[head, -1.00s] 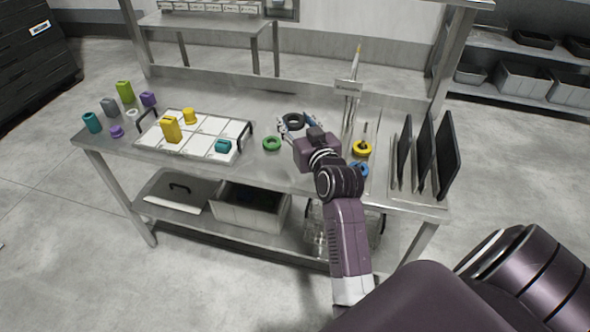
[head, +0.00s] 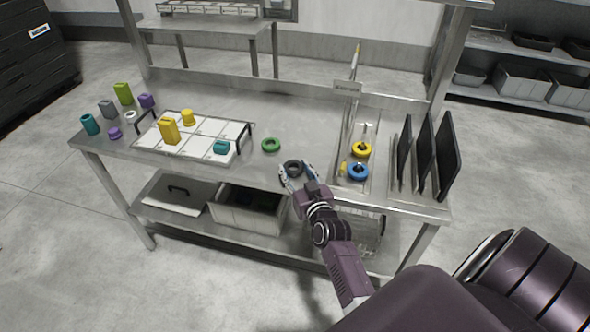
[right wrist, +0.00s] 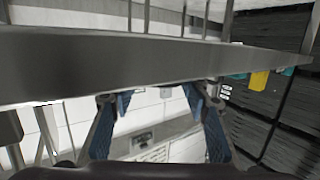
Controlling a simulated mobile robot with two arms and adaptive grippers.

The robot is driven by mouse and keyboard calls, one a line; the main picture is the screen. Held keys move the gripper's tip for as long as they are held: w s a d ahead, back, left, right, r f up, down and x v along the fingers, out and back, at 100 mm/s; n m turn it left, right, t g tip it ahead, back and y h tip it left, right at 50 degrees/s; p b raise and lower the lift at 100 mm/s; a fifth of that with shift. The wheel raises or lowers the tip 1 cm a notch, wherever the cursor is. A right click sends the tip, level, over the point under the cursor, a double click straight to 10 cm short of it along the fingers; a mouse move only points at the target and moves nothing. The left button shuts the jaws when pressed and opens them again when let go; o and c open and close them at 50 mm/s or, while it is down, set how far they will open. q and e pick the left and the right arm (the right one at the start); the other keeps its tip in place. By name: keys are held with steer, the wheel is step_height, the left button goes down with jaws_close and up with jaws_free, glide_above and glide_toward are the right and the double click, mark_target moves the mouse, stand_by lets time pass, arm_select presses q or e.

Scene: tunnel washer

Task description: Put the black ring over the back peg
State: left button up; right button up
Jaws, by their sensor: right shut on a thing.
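The black ring (head: 293,168) is a thick dark ring near the front edge of the steel table. My right gripper (head: 297,170) is shut on it, with fingers on either side, left of the peg strip. A thin upright peg (head: 366,129) shows at the back of the strip, by a yellow ring (head: 362,150); I cannot tell whether it passes through that ring. A blue ring (head: 357,172) lies in front of the yellow one. The right wrist view shows the fingers (right wrist: 160,100) apart, but I cannot make out the ring there. My left gripper is not in view.
A green ring (head: 271,145) lies left of my right gripper. Further left is a white gridded tray (head: 205,127) with yellow and teal pieces. Black upright panels (head: 424,155) stand right of the pegs. A sign (head: 347,88) stands behind the strip.

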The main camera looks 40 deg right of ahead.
steer(key=shift+f, duration=0.1)
steer(key=o, duration=1.1)
